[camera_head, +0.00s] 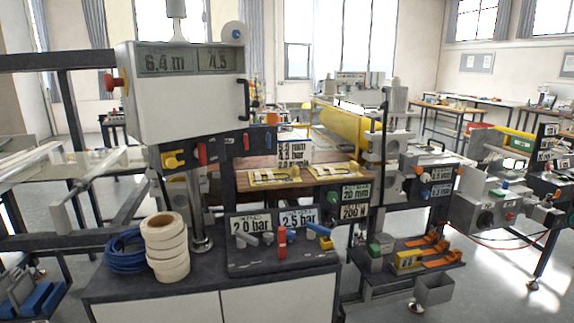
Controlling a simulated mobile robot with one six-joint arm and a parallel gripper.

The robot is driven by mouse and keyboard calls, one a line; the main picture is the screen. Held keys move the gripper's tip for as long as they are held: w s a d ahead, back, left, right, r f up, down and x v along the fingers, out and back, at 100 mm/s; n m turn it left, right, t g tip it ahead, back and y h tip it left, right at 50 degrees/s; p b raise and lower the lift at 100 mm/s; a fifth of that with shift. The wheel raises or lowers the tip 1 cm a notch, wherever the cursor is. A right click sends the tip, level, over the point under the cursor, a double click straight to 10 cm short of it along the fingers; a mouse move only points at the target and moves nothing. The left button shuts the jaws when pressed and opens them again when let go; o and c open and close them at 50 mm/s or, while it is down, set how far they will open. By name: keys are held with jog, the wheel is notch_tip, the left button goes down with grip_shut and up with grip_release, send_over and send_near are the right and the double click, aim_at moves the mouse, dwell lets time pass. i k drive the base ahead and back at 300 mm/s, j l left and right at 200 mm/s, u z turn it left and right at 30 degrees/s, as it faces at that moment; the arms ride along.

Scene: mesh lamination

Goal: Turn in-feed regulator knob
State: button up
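A dark regulator panel (250,262) stands on the grey-topped cabinet in the lower middle. It has a plate reading 2.0 bar (250,225) on the left and one reading 2.5 bar (298,219) on the right. Small handles or knobs sit below the plates: a grey one (240,240) at left, a red upright one (282,242) in the middle, and a blue and yellow one (319,231) at right. The small print is too blurred to tell which is the in-feed knob. My gripper is not in view.
A roll stack of white tape (166,247) and a blue coiled hose (125,252) lie left of the panel. A white control box (188,98) on a post rises above. Machine frames stand on both sides. Open floor shows at the lower right.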

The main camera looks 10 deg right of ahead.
aim_at(268, 238)
jog(key=i, duration=1.25)
